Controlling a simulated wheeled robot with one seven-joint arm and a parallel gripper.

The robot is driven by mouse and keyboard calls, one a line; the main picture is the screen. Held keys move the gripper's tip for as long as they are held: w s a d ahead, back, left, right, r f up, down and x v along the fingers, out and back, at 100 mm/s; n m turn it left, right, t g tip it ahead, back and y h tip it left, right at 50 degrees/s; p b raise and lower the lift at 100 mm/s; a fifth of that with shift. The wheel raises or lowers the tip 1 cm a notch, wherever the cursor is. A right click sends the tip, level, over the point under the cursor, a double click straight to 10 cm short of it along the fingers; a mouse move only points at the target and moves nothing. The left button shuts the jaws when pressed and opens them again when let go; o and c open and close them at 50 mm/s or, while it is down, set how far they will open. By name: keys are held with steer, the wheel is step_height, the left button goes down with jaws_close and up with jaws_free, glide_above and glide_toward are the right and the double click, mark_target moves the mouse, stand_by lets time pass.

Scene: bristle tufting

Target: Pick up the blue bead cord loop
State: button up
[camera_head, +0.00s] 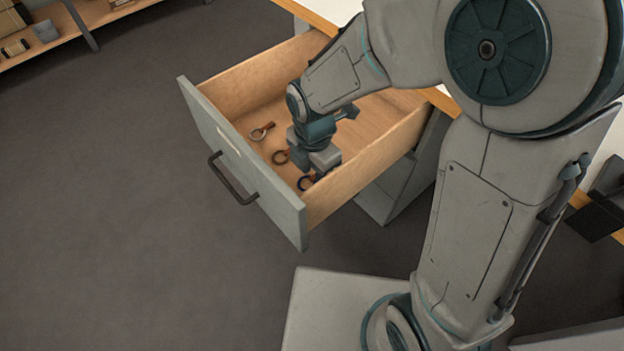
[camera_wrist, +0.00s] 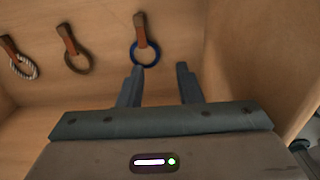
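The blue bead cord loop (camera_wrist: 145,62) lies on the drawer floor in the wrist view, with a reddish-brown tab (camera_wrist: 140,20) at its far end. In the head view the blue loop (camera_head: 304,184) shows near the drawer's front corner, partly hidden by my gripper. My gripper (camera_wrist: 159,74) is open, its two fingers apart and pointing toward the drawer floor. The left finger's tip is close to the near edge of the blue loop; I cannot tell whether they touch. Nothing shows between the fingers.
A brown loop (camera_wrist: 79,62) and a white-and-dark striped loop (camera_wrist: 23,68), each with a brown tab, lie left of the blue one. The open drawer's wooden side wall (camera_head: 372,168) and grey front (camera_head: 243,165) surround the space. Bare drawer floor lies between the loops.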

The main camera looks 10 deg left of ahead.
mark_target(312, 182)
step_height(312, 182, down, 5)
steer(key=shift+w+a+f+b, duration=0.1)
steer(key=shift+b, duration=1.05)
jaws_close()
